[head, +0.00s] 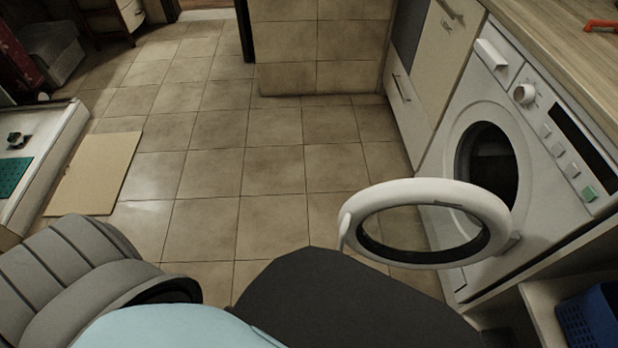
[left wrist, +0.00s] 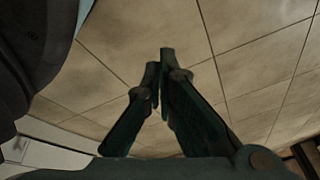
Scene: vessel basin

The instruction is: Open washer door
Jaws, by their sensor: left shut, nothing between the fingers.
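The white washer (head: 545,170) stands at the right in the head view. Its round door (head: 408,192), a white ring with a dark inner rim, is swung wide open and sticks out toward me. The dark drum opening (head: 493,170) is uncovered. My left gripper (left wrist: 160,60) shows in the left wrist view with its dark fingers together and nothing between them, over floor tiles. It is apart from anything I can see there. The head view does not show it. My right gripper is in neither view.
A wooden counter (head: 560,45) runs above the washer, with cabinets (head: 445,60) beyond it. A blue basket (head: 590,318) sits on a shelf at the lower right. A beige mat (head: 95,172) lies on the left of the floor. The tiled floor in the middle is clear.

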